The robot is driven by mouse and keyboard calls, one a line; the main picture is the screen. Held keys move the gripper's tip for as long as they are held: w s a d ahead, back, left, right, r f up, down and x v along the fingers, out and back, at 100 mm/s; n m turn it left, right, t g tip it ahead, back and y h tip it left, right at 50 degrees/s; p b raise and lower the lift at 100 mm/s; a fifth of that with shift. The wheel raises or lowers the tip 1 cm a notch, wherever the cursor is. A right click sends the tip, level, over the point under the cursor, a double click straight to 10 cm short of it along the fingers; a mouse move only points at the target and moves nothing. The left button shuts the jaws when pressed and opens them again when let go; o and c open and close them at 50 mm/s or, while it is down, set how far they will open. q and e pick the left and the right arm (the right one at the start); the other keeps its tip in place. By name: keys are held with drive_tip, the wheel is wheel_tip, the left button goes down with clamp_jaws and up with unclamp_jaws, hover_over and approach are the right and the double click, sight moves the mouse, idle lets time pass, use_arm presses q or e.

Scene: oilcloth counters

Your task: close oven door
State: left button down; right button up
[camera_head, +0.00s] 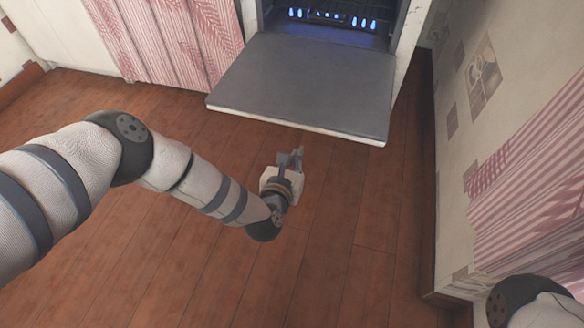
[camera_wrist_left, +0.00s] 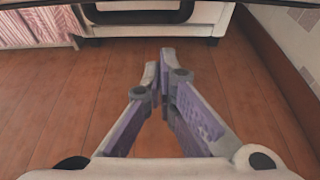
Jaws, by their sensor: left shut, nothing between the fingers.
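The oven door (camera_head: 300,85) is open and folded down flat, its grey inner face up, in the head view. The oven (camera_head: 330,22) stands behind it, its dark inside lit by small blue lights. My left gripper (camera_head: 291,158) is shut and empty over the floor, just in front of the door's front edge, apart from it in the picture. In the left wrist view the fingers of my left gripper (camera_wrist_left: 160,60) are together with nothing between them. The oven front's lower part (camera_wrist_left: 150,25) with a dark bar-like outline shows beyond them. My right gripper is not in view.
The wood floor (camera_head: 340,230) around my left arm is clear. A wall with pink curtain cloth (camera_head: 530,170) runs along the right side. A pink-curtained cabinet (camera_head: 170,40) stands left of the oven.

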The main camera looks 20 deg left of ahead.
use_arm(q)
drive_tip(key=w+r, duration=0.2)
drive_tip(key=r, duration=0.1)
drive_tip(key=shift+w+r, duration=0.1)
drive_tip(key=shift+w, duration=0.1)
drive_tip(key=shift+r+p, duration=0.1)
drive_tip(key=shift+p, duration=0.2)
